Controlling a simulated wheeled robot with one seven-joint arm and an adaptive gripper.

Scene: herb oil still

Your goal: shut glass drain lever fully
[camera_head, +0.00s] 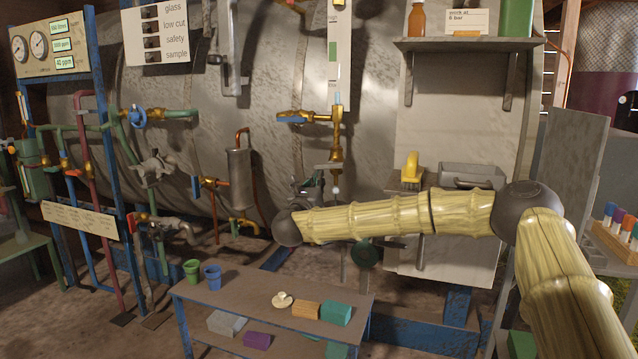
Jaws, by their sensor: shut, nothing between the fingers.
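A brass fitting (336,146) hangs below the upright sight glass (338,98) on the boiler's front. A brass valve with a blue lever (290,119) joins it from the left; this lever lies about level. A short grey bar (328,167) crosses just under the brass fitting. It may be the glass drain lever, but I cannot tell for sure. My gripper (313,183) is small and dark at the end of my bamboo-like arm, just below and left of that bar. It is shut and empty. I cannot tell whether it touches the bar.
A low table (240,300) with cups and blocks stands in front. A grey panel (455,120) with a shelf is on the right. A small grey cylinder (239,178) and copper pipes are left of my gripper. A blue pipe frame (103,130) stands far left.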

